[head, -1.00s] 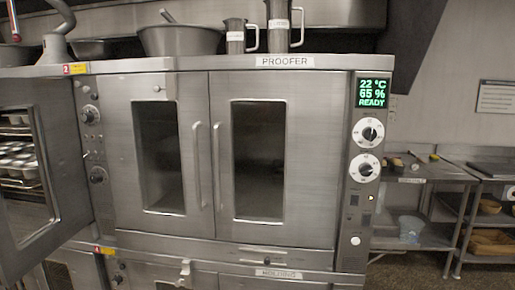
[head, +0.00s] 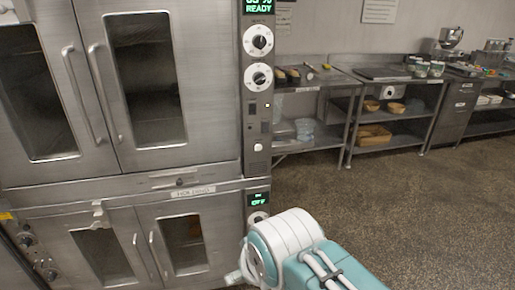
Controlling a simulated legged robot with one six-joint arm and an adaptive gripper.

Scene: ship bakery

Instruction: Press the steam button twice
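The proofer's control panel (head: 257,90) is a narrow vertical strip right of the steel doors. It carries two white dials with black knobs, the upper dial (head: 258,40) and the lower dial (head: 259,77). Below them are small switches, a small lit yellow lamp (head: 267,106) and a round white button (head: 258,147). No steam label is readable, so I cannot tell which control is the steam button. My teal and white arm shows at the bottom centre, below and right of the panel, apart from the button. My gripper is not visible.
The holding cabinet (head: 170,205) is below the proofer, its small display (head: 258,199) lit green. Steel shelf tables (head: 345,85) stand along the back wall at right. The speckled floor (head: 430,210) is clear in front of them.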

